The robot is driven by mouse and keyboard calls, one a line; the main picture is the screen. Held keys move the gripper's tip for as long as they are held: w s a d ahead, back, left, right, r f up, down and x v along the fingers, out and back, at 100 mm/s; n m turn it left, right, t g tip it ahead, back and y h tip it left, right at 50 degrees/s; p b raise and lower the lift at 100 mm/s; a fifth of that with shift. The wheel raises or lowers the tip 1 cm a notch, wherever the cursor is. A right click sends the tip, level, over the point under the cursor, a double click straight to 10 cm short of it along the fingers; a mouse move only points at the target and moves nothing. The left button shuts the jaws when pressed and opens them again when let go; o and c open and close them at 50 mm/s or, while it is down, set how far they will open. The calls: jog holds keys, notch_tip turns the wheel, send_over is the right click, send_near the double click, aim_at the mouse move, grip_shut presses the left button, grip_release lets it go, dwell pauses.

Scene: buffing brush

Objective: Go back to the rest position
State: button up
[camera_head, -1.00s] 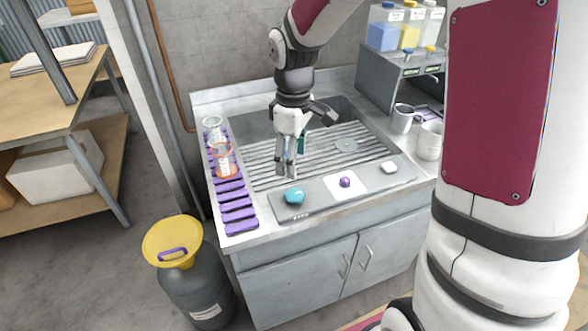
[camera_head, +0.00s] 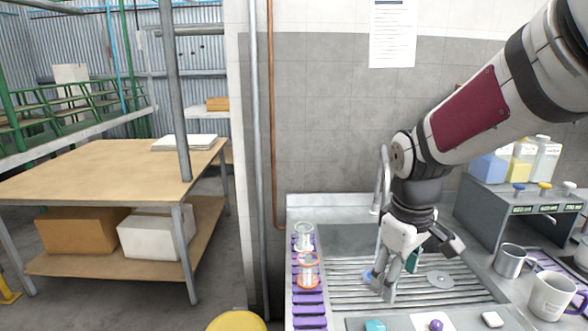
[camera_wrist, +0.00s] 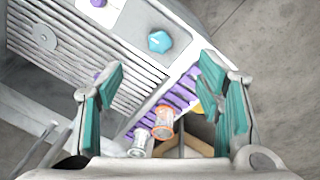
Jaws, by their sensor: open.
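My gripper (camera_head: 392,278) points down over the ribbed drain surface (camera_head: 345,292) of the sink counter in the head view. In the wrist view my gripper (camera_wrist: 163,88) has its two teal-padded fingers wide apart, with nothing between the pads. Two glass vessels, one clear (camera_head: 304,236) and one with orange rims (camera_head: 308,268), stand on the purple slotted strip (camera_head: 308,309) to the left of my gripper. A teal knob-like object (camera_wrist: 159,41) lies on the counter's front panel.
A dispenser with coloured bottles (camera_head: 522,160) stands at the right, with a metal mug (camera_head: 511,261) and a white mug (camera_head: 551,295) before it. A tap (camera_head: 382,185) rises behind my gripper. A wooden table (camera_head: 95,165) stands at the left. A yellow-lidded bin (camera_head: 237,322) is at the bottom.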

jog(key=s+r+m+t, duration=0.2)
jog(key=s+r+m, duration=0.1)
jog(key=s, duration=0.5)
jog(key=s+r+m+t, duration=0.2)
jog(key=s+r+m, duration=0.2)
jog(key=s, duration=0.5)
jog(key=shift+a+r+y, duration=0.2)
jog(key=shift+r+y, duration=0.1)
jog(key=shift+r, duration=0.65)
